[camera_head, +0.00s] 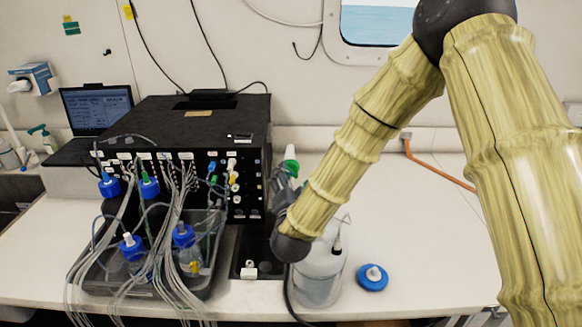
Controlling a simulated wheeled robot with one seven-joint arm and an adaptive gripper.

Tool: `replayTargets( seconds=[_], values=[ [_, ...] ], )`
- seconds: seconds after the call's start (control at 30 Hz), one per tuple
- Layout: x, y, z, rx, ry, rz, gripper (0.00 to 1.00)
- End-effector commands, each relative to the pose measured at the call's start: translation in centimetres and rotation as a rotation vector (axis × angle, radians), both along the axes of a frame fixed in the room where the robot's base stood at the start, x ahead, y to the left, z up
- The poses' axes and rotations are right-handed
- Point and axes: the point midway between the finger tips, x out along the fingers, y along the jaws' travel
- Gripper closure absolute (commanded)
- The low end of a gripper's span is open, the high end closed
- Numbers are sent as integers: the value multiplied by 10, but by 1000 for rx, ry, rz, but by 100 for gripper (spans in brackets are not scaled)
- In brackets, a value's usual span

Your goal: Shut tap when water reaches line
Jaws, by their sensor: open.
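A clear container (320,280) stands on the bench, right of the black tray. Liquid seems to show in its lower part. I cannot make out a line on its wall. My forearm and dark wrist cover its upper left. My gripper (284,180) shows only in part as a grey shape beyond the wrist, beside the black box. It is open, and I see nothing held in it. A green and white piece (290,158) shows just above it; I cannot tell whether this belongs to a tap. No tap or running water is clearly visible.
A blue cap (372,277) lies right of the container. A black box (200,120) with many tubes stands at the left, before a laptop (98,106). Blue-capped bottles (185,250) sit in a dark tray (216,278). The bench (440,240) is clear at the right.

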Motion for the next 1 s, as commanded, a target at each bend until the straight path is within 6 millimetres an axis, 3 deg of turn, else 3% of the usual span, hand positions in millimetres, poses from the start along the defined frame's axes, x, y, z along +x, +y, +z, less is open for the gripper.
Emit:
replayTargets(
  seconds=[0.3, 0.73, 0.77, 1.0],
  values=[
    [40, 0, 1, 0, 1, 0, 29],
    [49, 0, -1, -1, 1, 1, 29],
    [49, 0, -1, -1, 1, 1, 30],
    [49, 0, -1, -1, 1, 1, 74]
  ],
)
